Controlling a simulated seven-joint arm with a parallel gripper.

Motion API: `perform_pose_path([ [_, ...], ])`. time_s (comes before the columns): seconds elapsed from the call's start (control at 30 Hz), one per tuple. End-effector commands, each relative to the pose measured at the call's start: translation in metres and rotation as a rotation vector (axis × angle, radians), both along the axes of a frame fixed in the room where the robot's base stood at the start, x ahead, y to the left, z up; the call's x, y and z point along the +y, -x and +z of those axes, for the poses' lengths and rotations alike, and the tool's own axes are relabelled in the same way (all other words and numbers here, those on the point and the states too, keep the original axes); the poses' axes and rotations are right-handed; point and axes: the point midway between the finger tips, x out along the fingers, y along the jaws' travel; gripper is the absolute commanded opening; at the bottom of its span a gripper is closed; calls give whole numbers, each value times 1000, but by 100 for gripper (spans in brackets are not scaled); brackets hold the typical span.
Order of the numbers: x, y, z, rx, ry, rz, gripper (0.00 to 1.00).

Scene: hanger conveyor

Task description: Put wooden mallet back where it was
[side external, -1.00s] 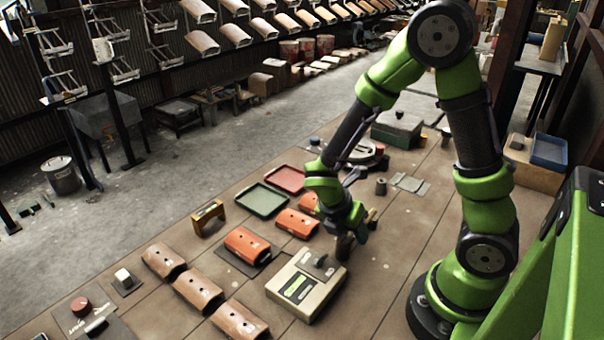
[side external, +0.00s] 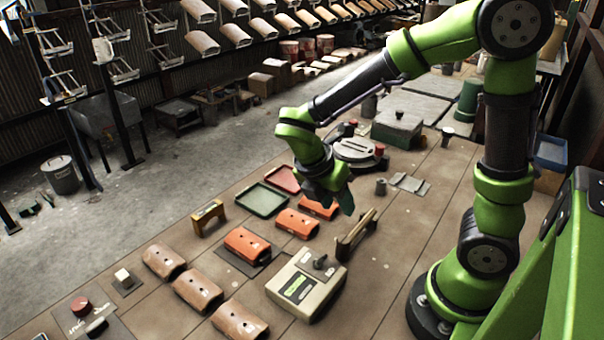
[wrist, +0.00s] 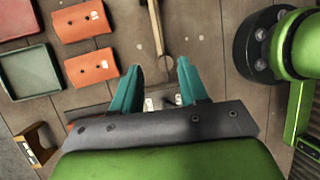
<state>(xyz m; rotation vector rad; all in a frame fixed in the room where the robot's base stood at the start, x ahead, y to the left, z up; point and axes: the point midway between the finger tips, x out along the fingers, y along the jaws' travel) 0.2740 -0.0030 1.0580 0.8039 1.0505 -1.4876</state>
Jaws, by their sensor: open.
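A long brown wooden piece (side external: 355,235), which looks like the wooden mallet, sits on the tiled work surface behind the grey-beige control box. In the wrist view its narrow shaft (wrist: 155,28) runs from the top edge to a rounded end between the fingertips. I cannot tell whether a stand supports it. My gripper (side external: 341,206) is open and empty, raised above and to the left of the piece in the side view. Its teal fingers (wrist: 159,68) are spread in the wrist view. No contact with the wood shows.
The control box (side external: 306,285) stands in front. Orange curved blocks (side external: 297,223) and a green tray (side external: 262,199) lie to the left. A yellow-brown bracket (side external: 208,216) stands farther left. The surface right of the wooden piece (side external: 400,260) is clear up to my base.

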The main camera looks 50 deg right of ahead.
Motion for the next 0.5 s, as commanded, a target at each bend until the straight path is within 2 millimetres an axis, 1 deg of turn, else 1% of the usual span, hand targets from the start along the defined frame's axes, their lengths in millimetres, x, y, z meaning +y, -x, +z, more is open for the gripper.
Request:
perform_pose_path([
  [0.07, 2, 2, 9, -61, -20, -78, 44],
  [0.17, 6, 9, 24, -215, -84, -303, 44],
  [0.27, 14, 18, 45, -414, -200, -645, 44],
  [0.3, 17, 21, 53, -491, -258, -798, 44],
  [0.37, 21, 25, 66, -587, -351, -1023, 44],
  [0.4, 24, 27, 74, -639, -417, -1166, 44],
  [0.5, 30, 33, 93, -720, -577, -1486, 44],
])
